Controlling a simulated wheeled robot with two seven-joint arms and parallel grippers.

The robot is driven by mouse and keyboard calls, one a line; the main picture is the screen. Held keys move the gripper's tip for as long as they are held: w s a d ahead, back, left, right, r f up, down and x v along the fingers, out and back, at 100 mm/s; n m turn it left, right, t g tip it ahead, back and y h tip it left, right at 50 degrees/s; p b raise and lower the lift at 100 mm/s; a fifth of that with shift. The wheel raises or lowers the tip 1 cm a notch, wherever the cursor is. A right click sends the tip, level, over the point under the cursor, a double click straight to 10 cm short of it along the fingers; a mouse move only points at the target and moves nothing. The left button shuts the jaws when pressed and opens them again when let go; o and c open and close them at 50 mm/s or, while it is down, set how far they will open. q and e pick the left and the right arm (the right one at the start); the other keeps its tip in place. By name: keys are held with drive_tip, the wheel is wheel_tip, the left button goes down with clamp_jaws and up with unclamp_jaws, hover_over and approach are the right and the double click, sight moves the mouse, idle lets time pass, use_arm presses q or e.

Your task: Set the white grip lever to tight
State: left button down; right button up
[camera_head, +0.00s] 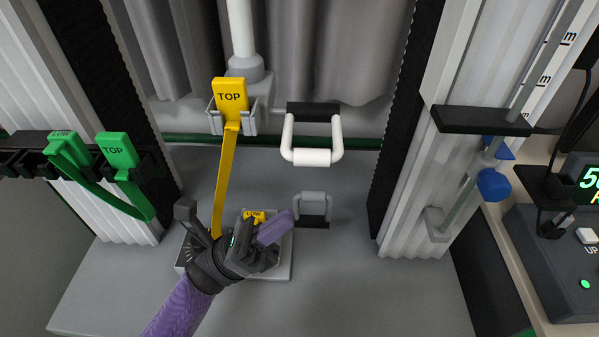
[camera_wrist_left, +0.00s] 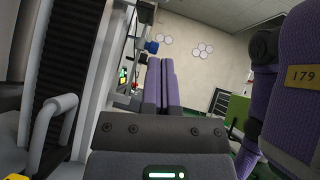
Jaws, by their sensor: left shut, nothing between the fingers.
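The white grip lever (camera_head: 312,157) is a U-shaped handle hanging from a black mount on the back panel, in the middle of the head view. Its thick crossbar is at the bottom. A white bent handle that looks like it (camera_wrist_left: 53,122) shows at the left of the left wrist view. My left gripper (camera_head: 275,227) is below and left of the lever, apart from it. Its purple fingers (camera_wrist_left: 161,82) are together with nothing between them. No tight marking is readable. My right gripper is not in view.
A grey handle (camera_head: 313,204) is below the white lever, close to my left fingertips. A yellow TOP tag with strap (camera_head: 228,165) is to the left. Green tags (camera_head: 118,151) hang further left. A control box (camera_head: 555,265) stands at the right.

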sight(323, 166)
use_arm(q)
drive_tip(key=d+r, duration=0.1)
drive_tip(key=r, duration=0.1)
drive_tip(key=w+r+p, duration=0.1)
drive_tip(key=r, duration=0.1)
drive_tip(key=d+r, duration=0.1)
drive_tip(key=r, duration=0.1)
drive_tip(key=shift+w+d+r+p, duration=0.2)
drive_tip(key=shift+d+r+p, duration=0.05)
drive_tip(key=shift+d+p, duration=0.05)
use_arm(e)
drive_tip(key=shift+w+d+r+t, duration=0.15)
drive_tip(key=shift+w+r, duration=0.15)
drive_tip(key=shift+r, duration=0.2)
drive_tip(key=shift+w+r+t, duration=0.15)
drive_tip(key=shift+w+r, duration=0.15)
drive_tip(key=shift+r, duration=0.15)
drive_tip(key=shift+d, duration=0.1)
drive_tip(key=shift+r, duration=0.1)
